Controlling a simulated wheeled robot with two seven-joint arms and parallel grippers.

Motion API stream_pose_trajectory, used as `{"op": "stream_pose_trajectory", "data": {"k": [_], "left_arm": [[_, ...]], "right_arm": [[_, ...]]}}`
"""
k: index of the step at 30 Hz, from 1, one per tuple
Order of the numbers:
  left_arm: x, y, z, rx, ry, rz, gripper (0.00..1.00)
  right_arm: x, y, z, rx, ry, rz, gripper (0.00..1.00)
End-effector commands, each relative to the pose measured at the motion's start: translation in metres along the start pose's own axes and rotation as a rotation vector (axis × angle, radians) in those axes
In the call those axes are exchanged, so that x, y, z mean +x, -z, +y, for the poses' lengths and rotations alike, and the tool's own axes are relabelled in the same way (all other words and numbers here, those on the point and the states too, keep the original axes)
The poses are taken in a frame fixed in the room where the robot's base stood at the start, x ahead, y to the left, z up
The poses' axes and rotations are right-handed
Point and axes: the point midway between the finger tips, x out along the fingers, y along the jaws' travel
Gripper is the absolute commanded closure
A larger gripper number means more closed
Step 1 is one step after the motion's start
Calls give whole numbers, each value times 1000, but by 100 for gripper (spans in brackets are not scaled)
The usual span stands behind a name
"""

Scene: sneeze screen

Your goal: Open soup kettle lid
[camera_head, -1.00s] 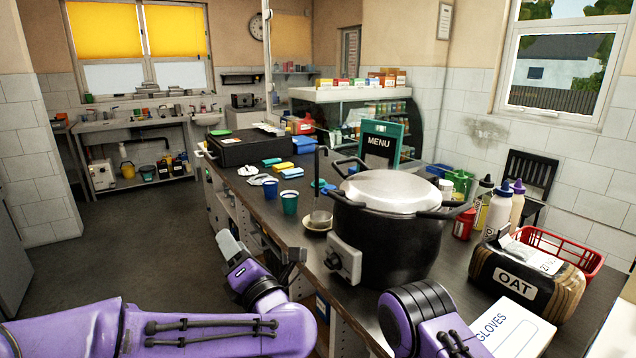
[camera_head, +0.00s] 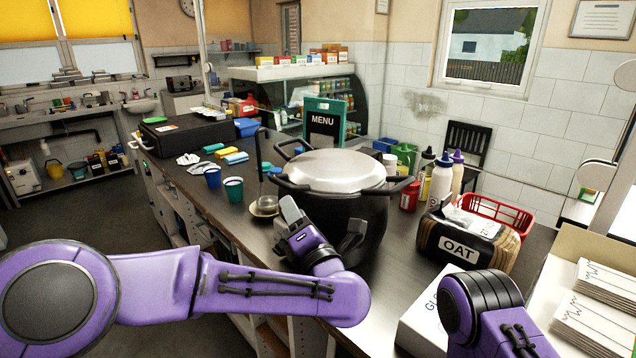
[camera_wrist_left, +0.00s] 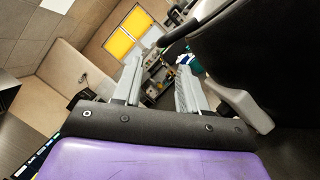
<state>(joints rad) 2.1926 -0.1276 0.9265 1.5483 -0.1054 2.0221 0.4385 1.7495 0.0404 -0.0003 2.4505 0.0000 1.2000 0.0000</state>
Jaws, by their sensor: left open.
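The black soup kettle (camera_head: 362,222) stands on the counter in the head view. Its pale metal lid (camera_head: 336,170) is on top and looks closed. Black handles stick out at the rim, one at the right (camera_head: 400,184). My left gripper (camera_head: 320,222) is in front of the kettle's left front side, below the lid, and hides part of the body. It is open with nothing seen between its fingers. In the left wrist view its fingers (camera_wrist_left: 160,88) are apart, and the dark kettle side (camera_wrist_left: 265,55) fills the right. My right gripper is out of view; only its arm shows at lower right.
Blue and green cups (camera_head: 233,189) stand left of the kettle. Bottles (camera_head: 441,182), a red basket (camera_head: 497,216) and an OAT package (camera_head: 462,240) are to its right. A menu sign (camera_head: 323,124) stands behind.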

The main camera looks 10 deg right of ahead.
Motion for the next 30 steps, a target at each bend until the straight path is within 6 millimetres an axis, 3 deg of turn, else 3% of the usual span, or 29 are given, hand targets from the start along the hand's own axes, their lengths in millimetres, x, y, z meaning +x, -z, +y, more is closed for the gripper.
{"op": "stream_pose_trajectory", "data": {"k": [5,15,26,27,30], "left_arm": [[24,0,2,-1,-1,4,58],[92,-3,0,-2,2,-1,58],[104,-2,-1,-1,2,-3,58],[104,-2,-1,-1,2,-3,61],[104,-2,-1,-1,2,-3,94]], "right_arm": [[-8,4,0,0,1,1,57],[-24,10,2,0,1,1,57],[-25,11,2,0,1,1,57],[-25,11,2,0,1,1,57],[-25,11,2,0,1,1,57]]}}
